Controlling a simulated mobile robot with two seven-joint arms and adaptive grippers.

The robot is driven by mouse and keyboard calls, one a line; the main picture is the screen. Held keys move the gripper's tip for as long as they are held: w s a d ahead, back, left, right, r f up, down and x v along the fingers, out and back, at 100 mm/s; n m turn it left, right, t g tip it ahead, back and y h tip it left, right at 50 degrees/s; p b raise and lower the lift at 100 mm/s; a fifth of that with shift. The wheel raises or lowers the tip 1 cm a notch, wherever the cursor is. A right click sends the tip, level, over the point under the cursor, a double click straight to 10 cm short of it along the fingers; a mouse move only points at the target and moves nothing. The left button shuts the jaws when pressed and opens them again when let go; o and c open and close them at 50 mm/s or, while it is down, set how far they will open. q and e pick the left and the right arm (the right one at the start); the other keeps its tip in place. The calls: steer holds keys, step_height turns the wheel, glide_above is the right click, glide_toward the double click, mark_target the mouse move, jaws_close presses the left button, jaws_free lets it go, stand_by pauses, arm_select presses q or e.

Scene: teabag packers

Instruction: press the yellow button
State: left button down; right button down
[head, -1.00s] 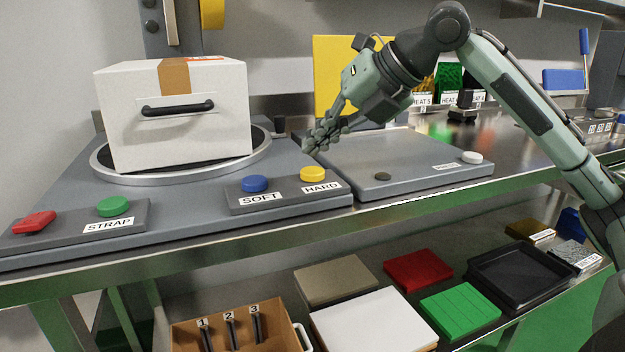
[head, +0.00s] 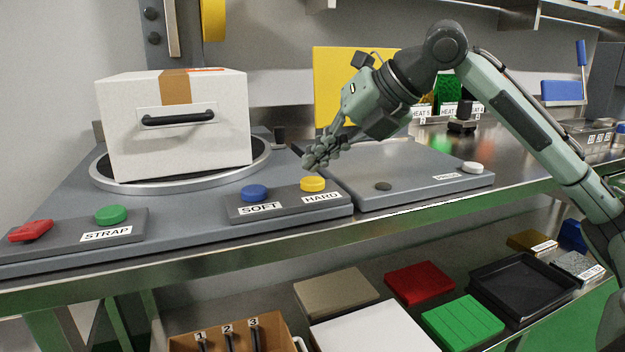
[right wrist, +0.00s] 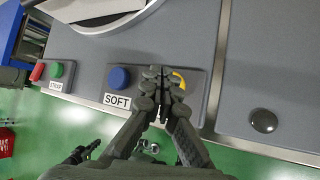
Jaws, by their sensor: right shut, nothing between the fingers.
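The yellow button (head: 313,184) sits above the HARD label on a grey panel (head: 236,212), to the right of the blue button (head: 254,193) labelled SOFT. My right gripper (head: 309,164) is shut and empty, with its fingertips just above and behind the yellow button in the head view, apart from it. In the right wrist view the shut fingertips (right wrist: 163,74) cover part of the yellow button (right wrist: 178,80), whose right edge shows.
A white box (head: 178,150) with a black handle stands on a round turntable (head: 259,160). Green (head: 112,214) and red (head: 30,231) buttons sit at the left. A flat grey plate (head: 420,172) with a white button (head: 473,167) lies to the right. A shelf with coloured blocks is below.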

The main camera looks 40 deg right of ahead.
mark_target(317, 181)
steer(key=shift+f, duration=0.1)
stand_by(0.7)
steer(key=shift+f+b, duration=0.3)
steer(key=shift+b, duration=0.05)
steer(key=shift+f+b, duration=0.5)
steer(key=shift+f, duration=0.1)
stand_by(0.6)
stand_by(0.3)
steer(key=shift+r+p, duration=1)
steer(key=shift+p, duration=0.05)
step_height(317, 181, up, 5)
steer(key=p, duration=0.5)
stand_by(0.5)
